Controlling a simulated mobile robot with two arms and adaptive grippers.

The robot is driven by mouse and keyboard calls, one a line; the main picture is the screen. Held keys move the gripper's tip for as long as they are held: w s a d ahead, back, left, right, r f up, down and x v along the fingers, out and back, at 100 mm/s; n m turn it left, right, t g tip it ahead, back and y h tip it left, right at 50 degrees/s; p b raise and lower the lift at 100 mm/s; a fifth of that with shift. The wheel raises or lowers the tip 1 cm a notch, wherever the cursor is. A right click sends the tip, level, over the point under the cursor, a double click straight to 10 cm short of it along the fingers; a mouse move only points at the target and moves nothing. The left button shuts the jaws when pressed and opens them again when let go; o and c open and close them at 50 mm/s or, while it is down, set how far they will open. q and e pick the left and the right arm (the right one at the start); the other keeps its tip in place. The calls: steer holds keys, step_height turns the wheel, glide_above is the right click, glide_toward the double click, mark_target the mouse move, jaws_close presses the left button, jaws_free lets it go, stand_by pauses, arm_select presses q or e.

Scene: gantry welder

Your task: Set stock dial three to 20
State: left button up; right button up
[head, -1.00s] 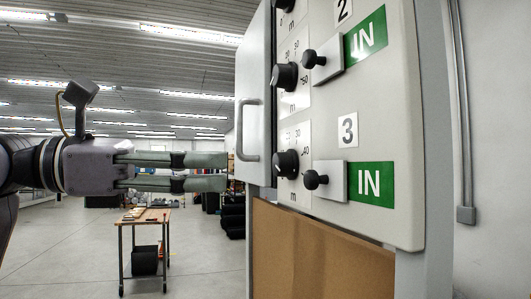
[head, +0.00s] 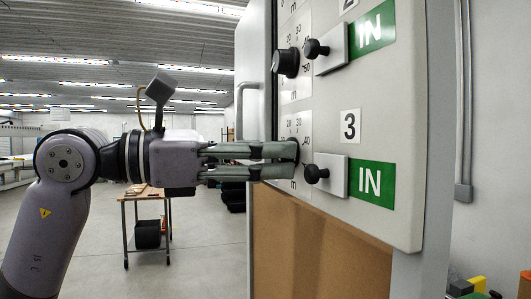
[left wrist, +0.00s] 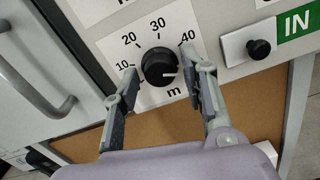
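Stock dial three is a round black knob (left wrist: 159,66) on a white scale plate marked 10, 20, 30, 40 and "m" in the left wrist view. Its white pointer mark points right, below the 40, toward a part of the scale hidden by a finger. My left gripper (left wrist: 164,73) is open, with one finger on each side of the knob and a gap visible on both sides. In the head view the left gripper (head: 293,161) reaches the panel beside the "3" label (head: 350,125), and its fingers mostly hide the dial. My right gripper is not in view.
A black-knobbed slide with a green IN plate (head: 371,183) is just right of dial three. Dial two (head: 286,62) is above it. A grey door handle (left wrist: 40,75) is at the left. A cardboard-brown panel (head: 315,250) lies below. A wheeled table (head: 146,196) stands behind.

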arm_select(q)
jaws_close()
steer(key=shift+n, duration=0.3)
steer(key=shift+r+n+b, duration=0.1)
steer(key=shift+n+b, duration=4.8)
steer(key=shift+n, duration=8.2)
steer(key=shift+o, duration=1.5)
jaws_free()
